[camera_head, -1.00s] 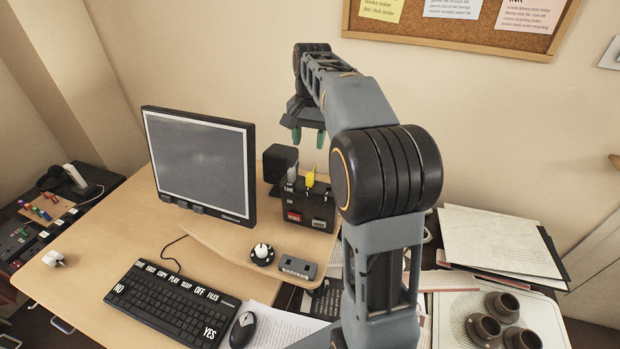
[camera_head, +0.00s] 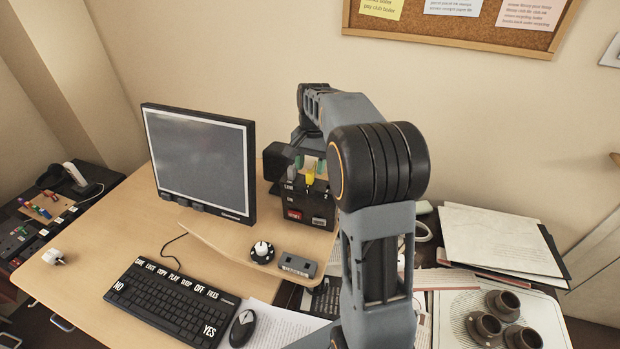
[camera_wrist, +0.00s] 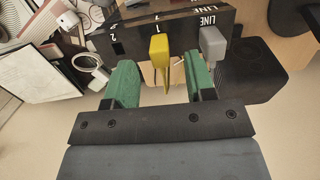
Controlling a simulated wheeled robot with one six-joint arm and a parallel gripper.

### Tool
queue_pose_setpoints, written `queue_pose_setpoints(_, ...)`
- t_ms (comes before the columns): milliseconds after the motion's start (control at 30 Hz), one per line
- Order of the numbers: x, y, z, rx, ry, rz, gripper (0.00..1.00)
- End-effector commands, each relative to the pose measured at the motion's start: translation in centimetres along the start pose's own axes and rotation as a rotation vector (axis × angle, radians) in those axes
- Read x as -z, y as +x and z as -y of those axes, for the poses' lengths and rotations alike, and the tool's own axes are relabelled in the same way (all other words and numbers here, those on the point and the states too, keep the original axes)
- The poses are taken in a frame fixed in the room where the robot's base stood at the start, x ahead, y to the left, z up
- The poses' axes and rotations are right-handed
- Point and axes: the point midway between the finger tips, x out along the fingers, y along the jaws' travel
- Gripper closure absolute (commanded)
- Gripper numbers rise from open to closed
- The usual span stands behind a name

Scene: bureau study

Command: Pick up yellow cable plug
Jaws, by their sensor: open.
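The yellow cable plug (camera_head: 309,178) stands in the top of a black box (camera_head: 312,204) on the desk's raised shelf. In the wrist view the yellow plug (camera_wrist: 159,52) sits by the label "1", between my two green fingertips. My gripper (camera_wrist: 161,84) is open, with a gap on both sides of the plug. A grey plug (camera_wrist: 213,45) stands by "LINE", close to the right-hand finger. In the head view my gripper (camera_head: 306,166) is just above the box, partly hidden by my arm.
A dark speaker (camera_wrist: 250,70) stands close beside the box. The monitor (camera_head: 200,160) is left of it. Mugs (camera_head: 484,326) stand at the right.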

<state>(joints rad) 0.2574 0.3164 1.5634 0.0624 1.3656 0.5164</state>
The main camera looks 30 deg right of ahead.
Motion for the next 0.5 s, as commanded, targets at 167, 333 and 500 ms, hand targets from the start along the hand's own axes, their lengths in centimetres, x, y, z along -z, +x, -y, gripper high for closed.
queue_pose_setpoints(167,-0.1,2.5,0.0,-0.002,0.0,0.004,0.5)
queue_pose_setpoints(333,-0.1,3.8,0.0,-0.001,-0.001,0.002,0.5)
queue_pose_setpoints(500,0.0,3.9,0.0,0.0,-0.001,0.001,0.5)
